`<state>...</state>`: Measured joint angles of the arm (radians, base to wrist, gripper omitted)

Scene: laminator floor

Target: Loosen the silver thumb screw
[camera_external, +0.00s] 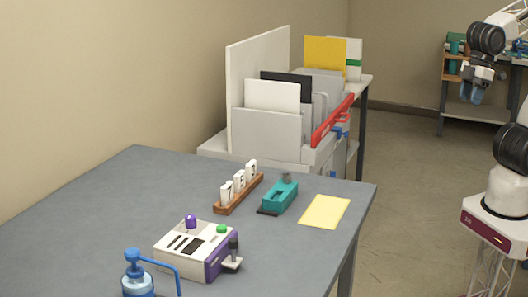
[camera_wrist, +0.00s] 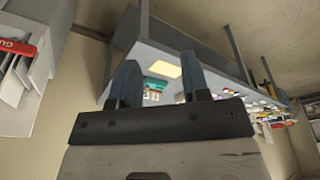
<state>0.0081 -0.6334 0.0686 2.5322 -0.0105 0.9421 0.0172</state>
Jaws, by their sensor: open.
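No part can be made out for certain as a silver thumb screw. A teal device (camera_external: 279,197) with a small grey knob (camera_external: 287,178) on top sits on the grey table (camera_external: 120,190). A cream and purple box (camera_external: 185,255) has a purple knob (camera_external: 191,221), a green button (camera_external: 222,229) and a dark upright knob (camera_external: 234,244) at its right end. My gripper (camera_external: 474,90) is open and empty, raised well away from the table at the upper right. In the wrist view, my gripper's fingers (camera_wrist: 159,60) stand apart, with the distant table beyond.
A yellow sheet (camera_external: 325,212) lies near the table's right edge; a wooden rack (camera_external: 240,195) of white pieces is beside the teal device. A blue pump bottle (camera_external: 138,277) stands in front. Behind are a cart (camera_external: 265,135) with panels and a red bar (camera_external: 333,120).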

